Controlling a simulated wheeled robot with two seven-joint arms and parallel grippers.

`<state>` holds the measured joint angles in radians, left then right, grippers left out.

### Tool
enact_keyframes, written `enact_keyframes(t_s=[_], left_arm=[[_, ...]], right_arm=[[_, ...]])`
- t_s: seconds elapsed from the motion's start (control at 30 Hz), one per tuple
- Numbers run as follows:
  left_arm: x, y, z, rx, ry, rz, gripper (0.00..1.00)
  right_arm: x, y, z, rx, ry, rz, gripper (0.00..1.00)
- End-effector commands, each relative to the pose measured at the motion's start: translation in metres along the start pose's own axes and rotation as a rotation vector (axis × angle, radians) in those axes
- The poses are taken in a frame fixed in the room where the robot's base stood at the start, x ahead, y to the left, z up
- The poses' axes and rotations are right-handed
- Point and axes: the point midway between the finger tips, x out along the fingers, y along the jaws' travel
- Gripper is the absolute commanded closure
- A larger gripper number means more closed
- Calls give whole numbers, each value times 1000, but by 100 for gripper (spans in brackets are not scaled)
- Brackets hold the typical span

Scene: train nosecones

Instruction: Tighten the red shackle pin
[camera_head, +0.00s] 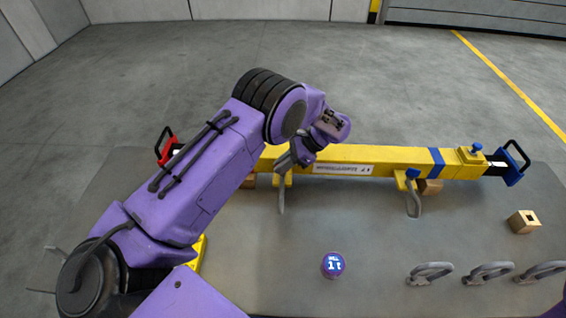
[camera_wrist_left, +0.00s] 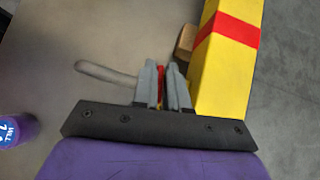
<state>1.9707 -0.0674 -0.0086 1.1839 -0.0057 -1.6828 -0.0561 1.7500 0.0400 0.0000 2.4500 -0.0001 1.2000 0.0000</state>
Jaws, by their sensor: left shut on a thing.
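A yellow beam (camera_head: 390,156) lies across the table, with a red handle (camera_head: 165,146) at its left end and a blue one (camera_head: 514,163) at its right. My left gripper (camera_head: 297,155) is down at the beam's front side. In the left wrist view its fingers (camera_wrist_left: 163,88) are closed on the red shackle pin (camera_wrist_left: 161,78), of which only a thin strip shows between them. A grey shackle (camera_wrist_left: 105,73) sticks out beside the fingers; it also hangs below the gripper in the head view (camera_head: 281,195). The red band (camera_wrist_left: 236,28) shows on the beam. My right gripper is out of view.
A second grey shackle (camera_head: 414,202) with a blue pin (camera_head: 412,173) hangs at the beam's right part. Loose shackles (camera_head: 488,272) stand at the front right. A purple round piece (camera_head: 333,265) and a wooden block (camera_head: 523,222) are on the table (camera_head: 380,250).

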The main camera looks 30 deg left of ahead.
Motion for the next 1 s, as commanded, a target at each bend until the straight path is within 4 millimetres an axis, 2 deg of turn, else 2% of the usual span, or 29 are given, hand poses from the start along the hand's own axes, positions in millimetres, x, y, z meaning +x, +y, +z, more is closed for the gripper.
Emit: enact_keyframes(t_s=[0.3,0.9,0.93,0.97,1.0], left_arm=[[-3,-2,2,93,0,-103,100],[-2,-2,1,116,0,-126,100],[-2,-2,1,116,0,-125,77],[-2,-2,1,116,0,-125,68],[-2,-2,1,116,0,-125,66]], right_arm=[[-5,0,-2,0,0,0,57],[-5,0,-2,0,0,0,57],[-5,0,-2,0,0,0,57],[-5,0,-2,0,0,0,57],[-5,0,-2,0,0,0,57]])
